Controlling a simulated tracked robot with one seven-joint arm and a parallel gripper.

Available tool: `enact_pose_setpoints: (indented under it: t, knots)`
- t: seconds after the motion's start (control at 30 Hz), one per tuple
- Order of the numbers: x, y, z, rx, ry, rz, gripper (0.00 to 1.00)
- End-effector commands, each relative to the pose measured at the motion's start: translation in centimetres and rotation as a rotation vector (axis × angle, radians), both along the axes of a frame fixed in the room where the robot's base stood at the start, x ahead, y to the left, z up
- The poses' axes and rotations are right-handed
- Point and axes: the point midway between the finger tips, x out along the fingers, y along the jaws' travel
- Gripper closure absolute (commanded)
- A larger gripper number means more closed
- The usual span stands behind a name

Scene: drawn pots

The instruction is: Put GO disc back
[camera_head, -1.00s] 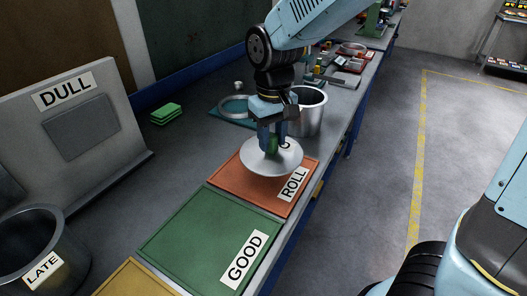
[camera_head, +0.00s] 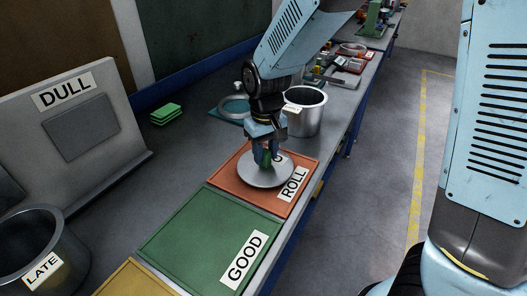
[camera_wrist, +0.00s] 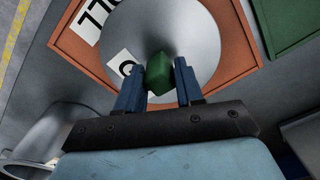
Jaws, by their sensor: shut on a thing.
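A round silver disc (camera_head: 272,172) with a green grip block lies flat over the orange ROLL tray (camera_head: 232,178). It fills the middle of the wrist view (camera_wrist: 200,40), with a partly hidden white label showing one round letter. My gripper (camera_head: 265,157) points down and is shut on the green grip block (camera_wrist: 158,72), with one blue finger on each side. The disc is level and inside the tray's outline. I cannot tell whether it touches the tray floor.
The green GOOD tray (camera_head: 190,230) lies nearer, beside the orange one. A silver pot (camera_head: 309,118) stands just behind my gripper. A LATE pot (camera_head: 50,240) and a DULL panel (camera_head: 120,130) are at left. A stack of green pieces (camera_head: 166,114) lies farther back. The bench edge is at right.

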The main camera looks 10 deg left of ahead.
Motion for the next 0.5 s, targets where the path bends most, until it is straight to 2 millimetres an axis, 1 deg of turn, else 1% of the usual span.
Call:
enact_pose_setpoints:
  t: [0.07, 0.1, 0.37, 0.5]
  knots:
    - [0.02, 0.01, 0.01, 0.0, 0.0, 0.0, 1.0]
    - [0.0, 0.0, -0.05, 0.0, 0.0, 0.0, 0.63]
    - [0.0, 0.02, -0.03, 0.0, 0.0, 0.0, 0.38]
    - [-0.02, 0.04, -0.02, 0.0, 0.0, 0.001, 0.37]
